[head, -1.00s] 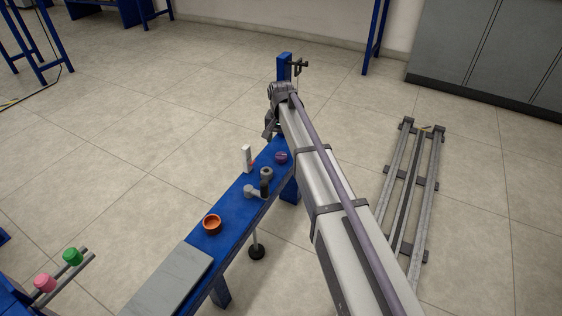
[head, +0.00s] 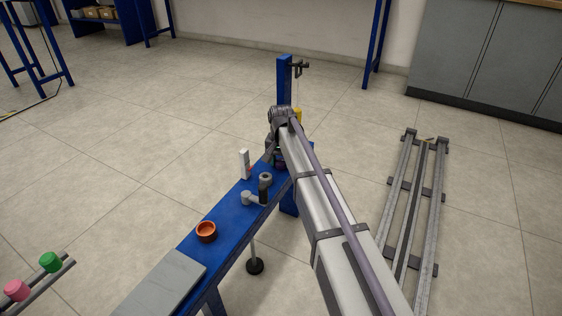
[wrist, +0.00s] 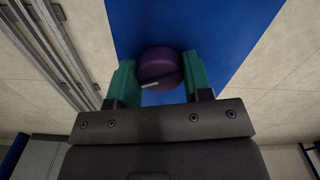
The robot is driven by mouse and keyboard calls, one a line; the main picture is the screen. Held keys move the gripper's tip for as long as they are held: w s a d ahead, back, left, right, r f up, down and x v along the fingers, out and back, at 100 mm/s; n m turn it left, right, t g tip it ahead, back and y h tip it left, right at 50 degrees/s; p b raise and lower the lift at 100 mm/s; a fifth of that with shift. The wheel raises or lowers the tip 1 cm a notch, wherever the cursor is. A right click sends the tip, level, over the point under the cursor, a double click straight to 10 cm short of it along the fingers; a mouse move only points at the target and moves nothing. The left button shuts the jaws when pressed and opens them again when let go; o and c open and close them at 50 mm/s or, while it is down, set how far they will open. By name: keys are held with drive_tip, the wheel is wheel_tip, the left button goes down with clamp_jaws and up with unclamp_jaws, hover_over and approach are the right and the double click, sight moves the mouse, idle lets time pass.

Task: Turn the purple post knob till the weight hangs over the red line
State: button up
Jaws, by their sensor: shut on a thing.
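The purple knob (wrist: 160,66) sits on the blue bench and has a pale mark on its face. In the wrist view my gripper (wrist: 158,79) has its green fingers on either side of the knob, shut on it. In the head view the knob (head: 280,165) is mostly hidden by my arm. A yellow weight (head: 298,115) hangs from the arm of the blue post (head: 284,80), partly behind my wrist. A white upright plate (head: 244,162) with a small red mark stands at the bench's left edge. I cannot make out a red line under the weight.
On the blue bench (head: 226,214) stand a grey knob with a dark handle (head: 262,193), an orange ring (head: 206,232) and a grey plate (head: 160,287). Pink (head: 16,290) and green (head: 50,262) knobs are at lower left. Metal rails (head: 402,220) lie on the floor at right.

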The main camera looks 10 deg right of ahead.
drive_tip(key=shift+c, duration=1.3)
drive_tip(key=shift+n, duration=0.3)
drive_tip(key=shift+n, duration=2.7)
drive_tip(key=o, duration=0.9)
